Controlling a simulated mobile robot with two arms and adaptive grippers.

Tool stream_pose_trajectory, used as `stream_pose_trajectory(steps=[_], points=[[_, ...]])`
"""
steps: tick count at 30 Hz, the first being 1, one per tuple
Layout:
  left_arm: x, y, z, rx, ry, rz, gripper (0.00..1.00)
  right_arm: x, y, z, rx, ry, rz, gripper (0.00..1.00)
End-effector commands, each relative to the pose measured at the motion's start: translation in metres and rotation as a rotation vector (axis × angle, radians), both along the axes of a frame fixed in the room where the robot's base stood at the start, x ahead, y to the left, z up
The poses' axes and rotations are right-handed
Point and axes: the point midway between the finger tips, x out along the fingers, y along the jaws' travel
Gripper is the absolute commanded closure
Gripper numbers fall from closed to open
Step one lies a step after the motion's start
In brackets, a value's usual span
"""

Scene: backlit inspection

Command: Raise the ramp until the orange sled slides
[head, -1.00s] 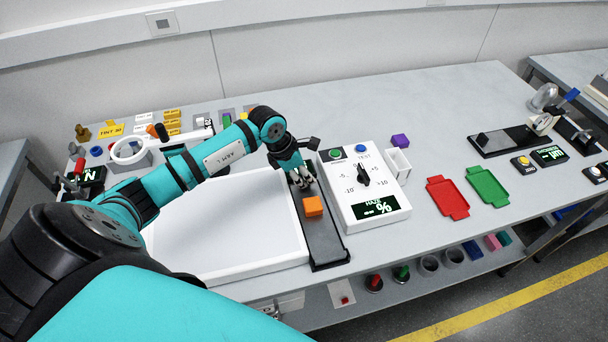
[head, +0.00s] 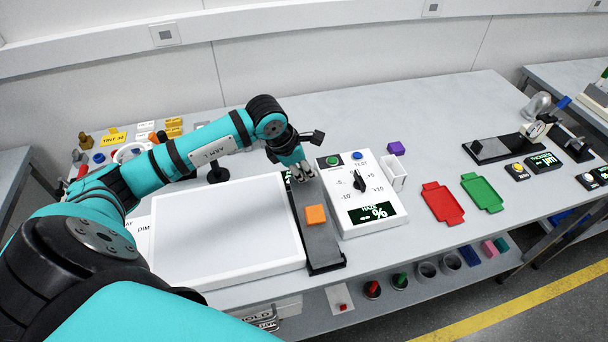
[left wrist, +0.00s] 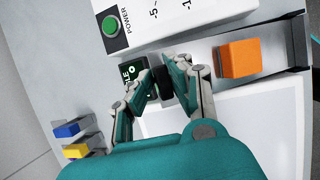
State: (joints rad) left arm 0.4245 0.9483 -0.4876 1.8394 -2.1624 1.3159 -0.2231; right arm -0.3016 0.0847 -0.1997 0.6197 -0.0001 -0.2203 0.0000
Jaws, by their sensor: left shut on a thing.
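In the left wrist view, the sled (left wrist: 240,58) sits on the ramp, apart from the fingers. My left gripper (head: 302,174) is at the ramp's far end. Its fingers (left wrist: 168,88) are closed on a black piece at that end, partly hidden between them. The exact tilt is hard to tell. My right gripper is out of view.
The white light panel (head: 225,265) lies left of the ramp. An angle display (left wrist: 130,75) is beside the ramp's far end. Red (head: 442,203) and green (head: 482,192) trays lie farther right.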

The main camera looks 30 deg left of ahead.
Motion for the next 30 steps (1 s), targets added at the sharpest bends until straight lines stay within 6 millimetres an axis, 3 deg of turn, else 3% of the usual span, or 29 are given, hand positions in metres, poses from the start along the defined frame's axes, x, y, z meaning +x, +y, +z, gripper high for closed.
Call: stream_pose_trajectory(steps=[7, 8, 12, 23, 30], points=[[-0.004, -0.006, -0.003, -0.015, 0.013, -0.004, 1.00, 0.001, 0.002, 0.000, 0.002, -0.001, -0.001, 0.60], [-0.004, -0.006, -0.003, -0.015, 0.013, -0.004, 0.81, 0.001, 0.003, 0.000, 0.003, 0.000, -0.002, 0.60], [-0.004, -0.006, -0.003, -0.014, 0.014, -0.005, 0.63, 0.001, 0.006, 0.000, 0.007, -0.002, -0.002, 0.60], [-0.004, -0.002, 0.005, -0.009, 0.008, -0.003, 0.63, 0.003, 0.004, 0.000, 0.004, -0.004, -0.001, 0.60], [-0.021, 0.005, 0.046, -0.005, 0.005, -0.003, 0.63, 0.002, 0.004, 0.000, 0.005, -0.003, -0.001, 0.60]])
